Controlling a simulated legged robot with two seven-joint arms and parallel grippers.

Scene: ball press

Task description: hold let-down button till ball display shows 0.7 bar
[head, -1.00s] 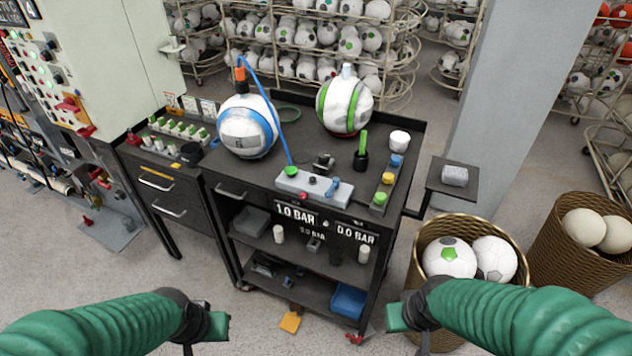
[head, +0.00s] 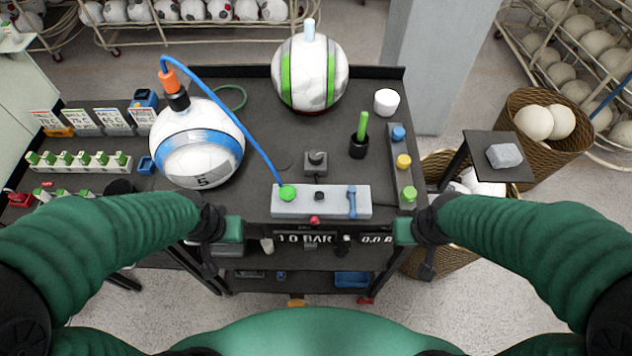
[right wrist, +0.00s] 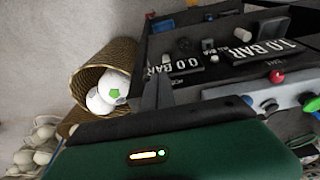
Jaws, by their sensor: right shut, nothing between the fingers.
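The ball with the blue band (head: 197,150) sits at the cart's left, with an orange and black fitting and a blue hose on top. The hose runs to the green fitting on the grey control block (head: 332,203). The block carries a black knob (head: 319,195), a blue lever (head: 351,200) and a red button (head: 315,220) at its front; no label shows which is let-down. Below it one display (head: 305,239) reads 1.0 BAR; another (head: 377,239) reads 0.0. My left gripper (head: 230,230) is left of the block, its jaws unclear. My right gripper (head: 404,231) is shut and empty, right of it.
A ball with green stripes (head: 309,78) stands at the back of the cart. A black cup with a green stick (head: 359,146), a white cup (head: 386,102) and a strip of coloured buttons (head: 403,165) are at the right. A small side shelf (head: 511,172) holds a grey block.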

